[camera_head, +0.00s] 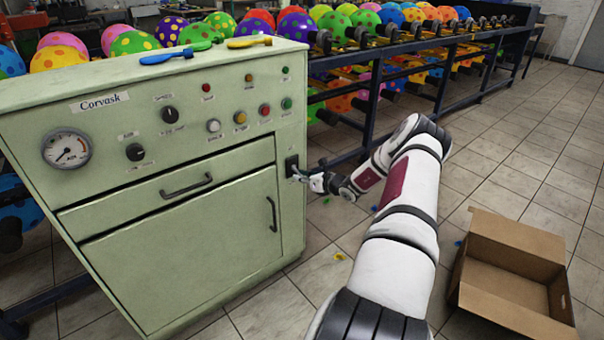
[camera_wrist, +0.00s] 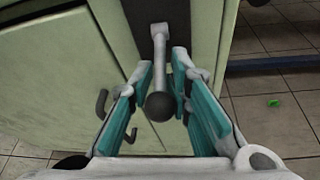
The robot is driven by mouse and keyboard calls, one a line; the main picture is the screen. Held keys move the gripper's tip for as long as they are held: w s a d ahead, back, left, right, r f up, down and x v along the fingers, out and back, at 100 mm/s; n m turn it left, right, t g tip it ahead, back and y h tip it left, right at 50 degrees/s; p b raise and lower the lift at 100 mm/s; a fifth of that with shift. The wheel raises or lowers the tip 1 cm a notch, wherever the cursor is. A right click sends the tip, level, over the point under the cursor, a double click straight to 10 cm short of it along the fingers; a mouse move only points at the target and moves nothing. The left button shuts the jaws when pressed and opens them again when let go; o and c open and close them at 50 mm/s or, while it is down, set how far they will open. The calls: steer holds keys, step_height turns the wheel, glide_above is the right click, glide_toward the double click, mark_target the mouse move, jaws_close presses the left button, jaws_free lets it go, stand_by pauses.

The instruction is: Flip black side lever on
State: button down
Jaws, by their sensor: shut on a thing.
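The black side lever has a pale metal stem and a round dark knob (camera_wrist: 160,107). In the wrist view its stem comes from a dark plate (camera_wrist: 163,14) on the side of the green cabinet and points toward the camera. In the head view the black plate (camera_head: 291,166) is at the cabinet's right edge. My gripper (camera_wrist: 165,68) has its teal-padded fingers on both sides of the lever, shut on it, with the knob between them. In the head view my gripper (camera_head: 304,178) is at the plate, and most of the lever is hidden.
The green Corvask cabinet (camera_head: 165,245) has a gauge, knobs, buttons and handles on its front. Blue and yellow paddles lie on top. A rack of balloons (camera_head: 440,45) runs behind. An open cardboard box (camera_head: 515,275) stands on the tiled floor at right.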

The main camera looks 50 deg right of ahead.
mark_target(298, 173)
steer(key=r+g+p, duration=0.1)
steer(key=g+p, duration=0.1)
steer(key=g, duration=0.1)
steer(key=shift+s+r+y, duration=0.25)
steer(key=shift+r+y, duration=0.05)
steer(key=shift+r, duration=0.05)
steer(key=shift+w+r+g+p, duration=0.1)
steer(key=shift+r+g+p, duration=0.2)
steer(key=shift+g, duration=0.25)
steer(key=shift+r+g+p, duration=0.15)
steer(key=shift+g+p, duration=0.15)
steer(key=shift+g, duration=0.25)
steer(key=shift+w+r+g+y+b, duration=0.2)
steer(key=shift+r+g+y+b, duration=0.25)
steer(key=shift+g, duration=0.75)
steer(key=shift+w+d+r+m+g+y+b, duration=0.15)
steer(key=shift+r+m+g+y+b, duration=0.3)
steer(key=shift+g+b, duration=0.6)
steer(key=shift+r, duration=0.15)
steer(key=c, duration=1.7)
jaws_free()
steer(key=v, duration=1.2)
steer(key=shift+w, duration=0.2)
